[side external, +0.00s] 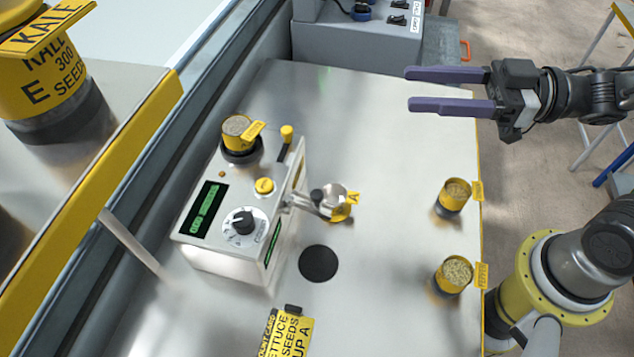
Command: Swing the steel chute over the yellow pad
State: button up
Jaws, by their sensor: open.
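The steel chute (333,199) sticks out from the right side of the white seeder box (225,255), with a dark knob on its arm. A yellow patch (341,213) shows just under and beside the chute's end, partly hidden by it, next to a small yellow tag marked A. I cannot tell how much of this patch is the pad. A round black pad (318,263) lies bare on the steel table, nearer the camera than the chute. My gripper (410,89) is open and empty, its purple fingers pointing left above the far right of the table, apart from the chute.
Two yellow seed cups (453,204) (453,282) stand near the table's right edge. Another cup (238,143) sits on the seeder, behind its dial and yellow button. A yellow card (287,333) stands at the front. The table (390,165) between chute and gripper is clear.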

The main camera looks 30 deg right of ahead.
jog(key=s+a+g+y, duration=0.1)
jog(key=s+y, duration=0.1)
send_near(317, 193)
jog(key=shift+n, duration=0.3)
jog(key=x, duration=1)
jog(key=shift+f, duration=0.2)
jog(key=shift+c, duration=0.3)
grip_shut()
dwell(0.8)
